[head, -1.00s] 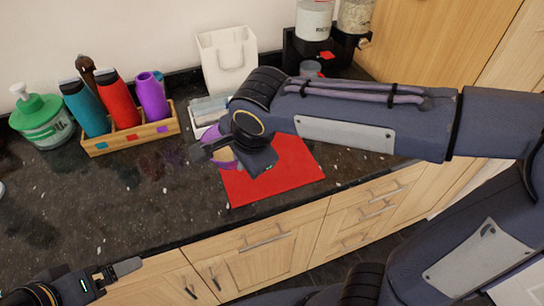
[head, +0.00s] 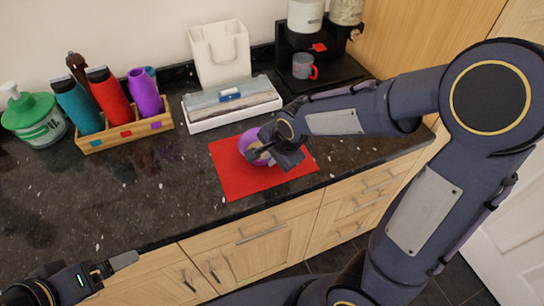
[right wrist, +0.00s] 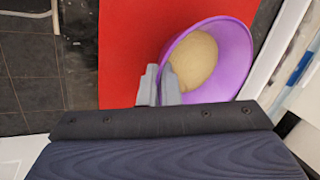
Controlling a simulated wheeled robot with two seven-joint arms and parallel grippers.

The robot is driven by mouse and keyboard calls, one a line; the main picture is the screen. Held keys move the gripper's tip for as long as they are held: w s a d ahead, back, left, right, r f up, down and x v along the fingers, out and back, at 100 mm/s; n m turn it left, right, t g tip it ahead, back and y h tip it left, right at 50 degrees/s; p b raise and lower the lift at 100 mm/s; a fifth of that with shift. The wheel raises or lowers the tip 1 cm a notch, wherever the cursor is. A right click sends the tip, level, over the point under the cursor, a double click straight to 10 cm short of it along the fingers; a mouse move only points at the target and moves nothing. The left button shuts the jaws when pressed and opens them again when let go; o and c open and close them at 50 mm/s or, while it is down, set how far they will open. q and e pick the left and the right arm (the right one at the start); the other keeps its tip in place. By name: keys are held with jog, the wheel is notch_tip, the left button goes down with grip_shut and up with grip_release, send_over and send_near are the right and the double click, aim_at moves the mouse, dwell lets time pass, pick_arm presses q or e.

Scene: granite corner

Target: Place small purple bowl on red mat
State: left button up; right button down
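The small purple bowl (head: 250,138) is over the red mat (head: 232,180) on the counter, towards its back edge. I cannot tell whether its base touches the mat. In the right wrist view the bowl (right wrist: 238,60) is tilted towards the camera, with a beige rounded thing (right wrist: 194,60) inside. My right gripper (head: 264,153) is at the bowl's near side. In the wrist view its fingers (right wrist: 159,86) are close together at the rim, one outside and one inside. My left gripper (head: 118,264) is low at the left, away from the bowl; its finger gap is unclear.
A white tray (head: 205,122) with a flat box stands just behind the mat. A wooden caddy (head: 130,133) with bottles and a green-lidded soap dispenser (head: 36,122) are at the left. A grey mug (head: 302,66) is at the back right. The counter left of the mat is clear.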

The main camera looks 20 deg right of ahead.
jog(key=shift+f, duration=0.2)
jog(key=c, duration=1.6)
grip_release()
jog(key=shift+r, duration=0.1)
jog(key=shift+c, duration=0.2)
